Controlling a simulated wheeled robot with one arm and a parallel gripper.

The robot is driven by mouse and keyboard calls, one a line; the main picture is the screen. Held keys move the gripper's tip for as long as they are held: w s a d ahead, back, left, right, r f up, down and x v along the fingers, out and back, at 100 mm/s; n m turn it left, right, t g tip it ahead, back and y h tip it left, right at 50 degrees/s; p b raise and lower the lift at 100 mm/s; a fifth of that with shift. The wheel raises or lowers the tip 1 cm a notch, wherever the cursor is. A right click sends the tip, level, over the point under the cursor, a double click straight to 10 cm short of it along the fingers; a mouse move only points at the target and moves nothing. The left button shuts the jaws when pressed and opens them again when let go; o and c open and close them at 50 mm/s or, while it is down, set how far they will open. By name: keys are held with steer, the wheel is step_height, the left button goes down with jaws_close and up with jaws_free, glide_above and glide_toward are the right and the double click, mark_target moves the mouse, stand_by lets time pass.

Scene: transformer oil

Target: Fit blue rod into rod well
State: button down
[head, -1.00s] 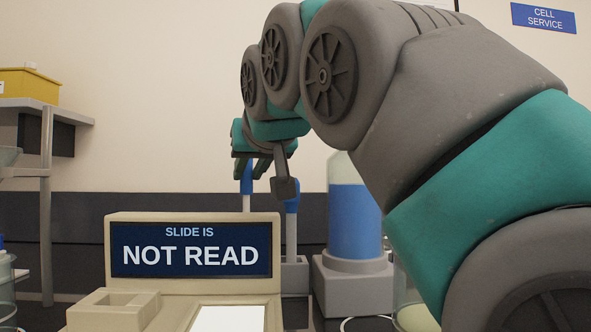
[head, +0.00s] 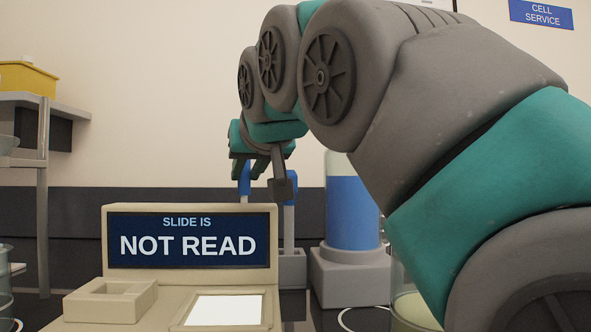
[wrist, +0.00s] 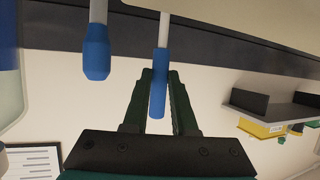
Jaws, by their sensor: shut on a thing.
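A rod with a blue grip (wrist: 159,85) and a pale shaft stands between the two dark fingers of my gripper (wrist: 161,78) in the wrist view. My gripper (head: 260,162) is shut on this blue rod (head: 244,178) behind the display in the head view. The rod is about upright, and its lower end is hidden by the display. A second blue-topped rod (head: 289,188) stands upright beside it, in a grey block (head: 292,268). This rod also shows in the wrist view (wrist: 96,52), apart from the fingers. I cannot make out an empty rod well.
A beige reader (head: 190,290) with a "SLIDE IS NOT READ" display (head: 187,241) stands in front. A tank of blue liquid (head: 352,212) on a grey base is right of the second rod. A glass vessel (head: 408,295) is partly behind my arm. A shelf with a yellow bin (head: 27,78) is at left.

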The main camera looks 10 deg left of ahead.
steer(key=shift+f+b, duration=1.55)
steer(key=shift+f, duration=0.8)
steer(key=c, duration=0.6)
jaws_free()
steer(key=shift+c, duration=0.2)
steer(key=shift+s+r, duration=0.1)
steer(key=v, duration=0.7)
steer(key=shift+s, duration=0.3)
steer(key=shift+d, duration=0.15)
